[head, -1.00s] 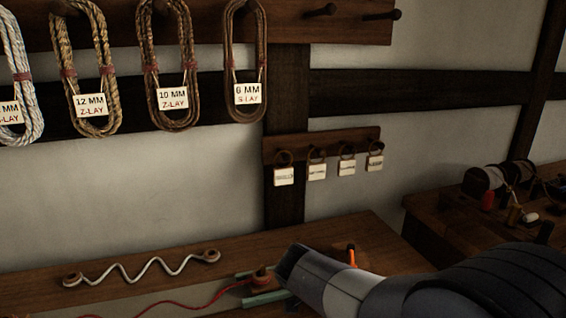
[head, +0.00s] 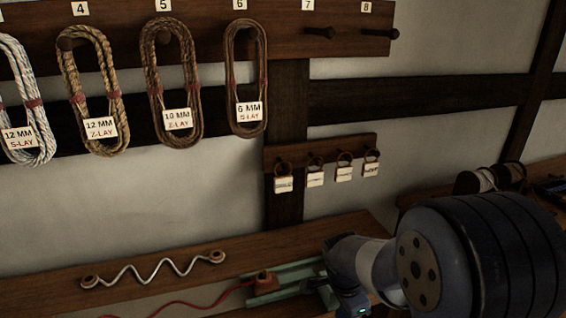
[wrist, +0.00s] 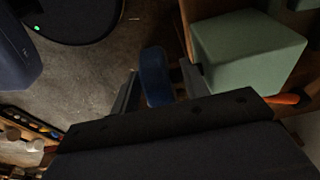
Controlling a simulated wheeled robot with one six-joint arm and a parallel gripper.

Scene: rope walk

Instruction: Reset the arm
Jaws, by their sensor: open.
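My gripper (wrist: 158,90) shows in the wrist view with its two fingers apart. A blue shape (wrist: 155,75) shows between or beyond the fingers; I cannot tell what it is or whether they touch it. In the head view my arm (head: 400,265) fills the lower right, and the gripper itself is out of sight there. A pale green block (wrist: 245,50) is right of the fingers in the wrist view, apart from them.
Rope coils (head: 92,90) hang from a numbered peg board (head: 290,35); pegs 7 and 8 are bare. Small tags (head: 315,180) hang on a lower rack. A bench (head: 50,290) carries a wavy white cord (head: 150,272), a red cord (head: 190,305) and green parts (head: 290,275). Spools (head: 490,180) stand right.

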